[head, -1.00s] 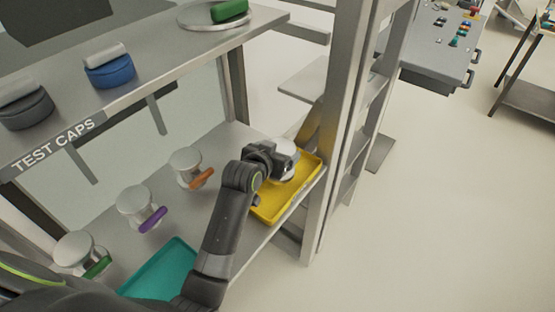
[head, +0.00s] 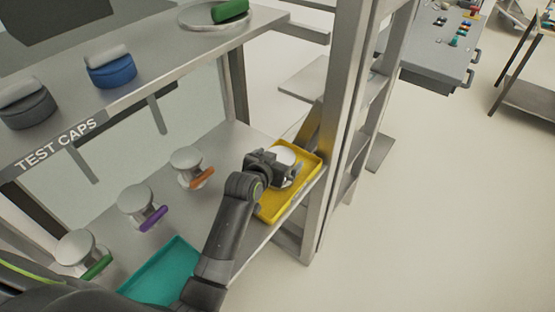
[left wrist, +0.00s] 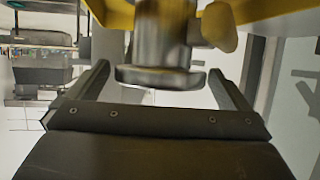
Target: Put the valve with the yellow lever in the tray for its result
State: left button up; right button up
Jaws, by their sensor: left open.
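The valve with the yellow lever (head: 284,153) is at the yellow tray (head: 311,174), its pale round top showing behind my gripper. In the left wrist view, its metal body and flange (left wrist: 160,77) lie between my fingers, with the yellow lever (left wrist: 219,27) to the right. My left gripper (head: 287,178) is open, its fingers on either side of the valve with visible gaps. It also shows in the left wrist view (left wrist: 158,70). The valve's contact with the tray floor is hidden in the head view. My right gripper is not in view.
Valves with orange (head: 188,160), purple (head: 137,198) and green (head: 75,247) levers stand on the lower shelf. A teal tray (head: 160,275) lies at the front. Blue (head: 110,70) and dark grey (head: 28,108) caps sit above. A rack post (head: 338,130) stands right of the yellow tray.

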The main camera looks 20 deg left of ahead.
pick_arm(q)
jog(key=shift+r, duration=0.1)
jog(key=b+v, duration=0.1)
jog(key=v, duration=1.1)
dwell(0.4)
